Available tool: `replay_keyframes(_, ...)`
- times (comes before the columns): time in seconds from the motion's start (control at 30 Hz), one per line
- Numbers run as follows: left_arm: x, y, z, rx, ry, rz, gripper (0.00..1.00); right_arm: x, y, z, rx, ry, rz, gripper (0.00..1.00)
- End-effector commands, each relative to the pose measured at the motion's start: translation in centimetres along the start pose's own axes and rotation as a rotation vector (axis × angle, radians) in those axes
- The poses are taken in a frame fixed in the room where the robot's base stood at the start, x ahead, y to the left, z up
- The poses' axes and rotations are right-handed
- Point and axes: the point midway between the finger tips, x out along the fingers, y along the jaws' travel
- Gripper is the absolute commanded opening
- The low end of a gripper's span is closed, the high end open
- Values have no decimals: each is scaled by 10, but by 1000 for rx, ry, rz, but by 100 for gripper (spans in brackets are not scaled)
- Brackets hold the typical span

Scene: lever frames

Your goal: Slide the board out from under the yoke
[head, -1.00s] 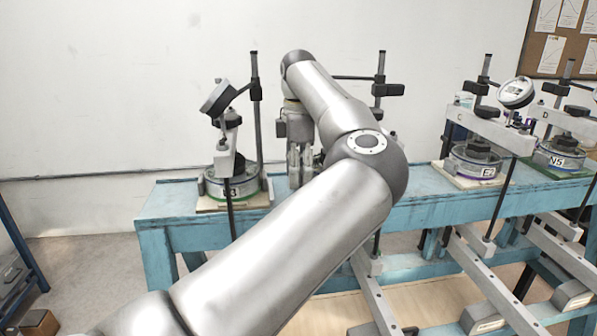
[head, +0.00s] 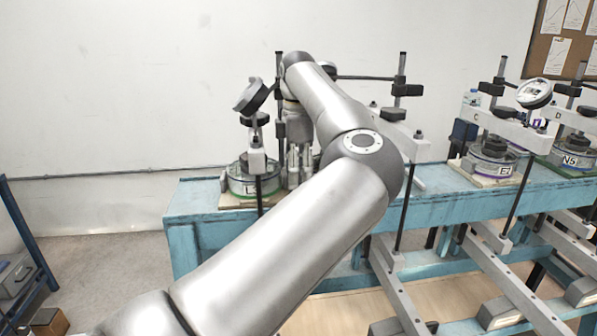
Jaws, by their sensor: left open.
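At the left end of the blue bench, a thin light board (head: 231,201) lies under a round metal cell (head: 240,184) with a green base and a partly hidden label. A pale yoke piece (head: 257,161) with a dark rod stands in front of the cell, under a tilted dial gauge (head: 252,97). My left gripper (head: 300,176) points down just right of this cell, fingers apart. Nothing shows between them. My forearm hides the right part of the board and the middle station, so I cannot tell whether the fingertips touch the board. My right gripper is out of view.
More lever stations with cells (head: 490,163) on boards stand along the blue bench (head: 195,215) to the right. Pale lever beams (head: 500,282) jut out low in front. A blue shelf (head: 22,240) stands at the far left. Floor between it and the bench is clear.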

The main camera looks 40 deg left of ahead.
Motion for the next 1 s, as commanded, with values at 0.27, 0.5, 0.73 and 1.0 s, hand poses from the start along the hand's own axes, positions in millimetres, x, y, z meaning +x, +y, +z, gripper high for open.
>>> replay_keyframes(0.27, 0, 0, 0, 1, -1, -1, 67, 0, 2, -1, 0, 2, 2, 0)
replay_keyframes(0.5, -4, 0, 1, 2, -2, 1, 67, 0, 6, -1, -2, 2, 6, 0)
replay_keyframes(0.73, -35, 1, 0, 3, -4, 3, 67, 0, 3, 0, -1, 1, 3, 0)
replay_keyframes(1.0, -71, 1, 0, 1, -2, 1, 67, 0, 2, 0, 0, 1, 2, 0)
